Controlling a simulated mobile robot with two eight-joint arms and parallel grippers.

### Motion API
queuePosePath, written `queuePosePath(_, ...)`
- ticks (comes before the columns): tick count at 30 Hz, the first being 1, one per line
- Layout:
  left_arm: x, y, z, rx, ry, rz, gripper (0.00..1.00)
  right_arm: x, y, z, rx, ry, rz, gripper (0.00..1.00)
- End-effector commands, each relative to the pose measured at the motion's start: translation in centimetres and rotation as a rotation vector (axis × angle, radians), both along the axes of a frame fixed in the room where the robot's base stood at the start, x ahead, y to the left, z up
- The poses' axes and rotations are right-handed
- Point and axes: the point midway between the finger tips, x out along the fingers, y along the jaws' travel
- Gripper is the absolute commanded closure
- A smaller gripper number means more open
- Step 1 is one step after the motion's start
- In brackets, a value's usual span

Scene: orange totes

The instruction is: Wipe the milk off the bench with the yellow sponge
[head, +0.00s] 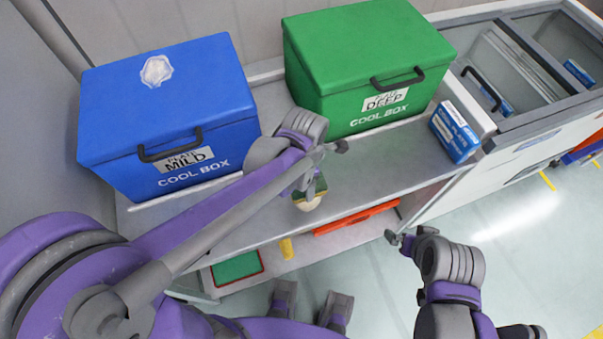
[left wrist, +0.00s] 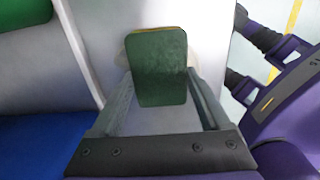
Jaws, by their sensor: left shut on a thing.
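The sponge (head: 321,188) has a dark green face and a thin yellow edge. In the left wrist view the sponge (left wrist: 158,70) sits between the fingers of my left gripper (left wrist: 160,100), green face towards the camera. My left gripper (head: 311,187) is shut on it over the front part of the grey bench (head: 235,210). A cream-white patch, likely the milk (head: 308,204), shows just below the sponge; its edges also show beside the sponge in the left wrist view (left wrist: 122,60). Contact with the bench is unclear. My right gripper (head: 399,240) hangs in front of the bench; its jaw gap is unclear.
A blue cool box (head: 165,105) with a pale patch on its lid and a green cool box (head: 365,60) stand at the back of the bench. A blue-and-white carton (head: 455,132) stands at right, beside a glass-topped chest (head: 515,65). A lower shelf holds an orange-red item (head: 355,218).

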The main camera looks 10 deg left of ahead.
Motion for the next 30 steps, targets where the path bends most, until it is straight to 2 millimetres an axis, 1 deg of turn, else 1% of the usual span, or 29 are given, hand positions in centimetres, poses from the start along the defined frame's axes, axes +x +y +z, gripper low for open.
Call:
queuePosePath(5,-1.3,-0.9,-0.1,0.0,0.0,-0.002,0.65,0.0,0.0,0.0,0.0,0.0,0.0,0.0)
queuePosePath(14,-2.2,-1.5,-0.2,0.0,0.0,-0.001,0.65,0.0,0.0,0.0,0.0,0.0,0.0,0.0)
queuePosePath(24,-4.6,-3.1,-0.4,0.0,0.0,-0.001,0.65,0.0,0.0,0.0,0.0,0.0,0.0,0.0)
queuePosePath(30,-4.8,-3.2,-0.2,0.0,0.0,0.0,0.65,0.0,0.0,0.2,0.0,-0.001,0.0,0.0)
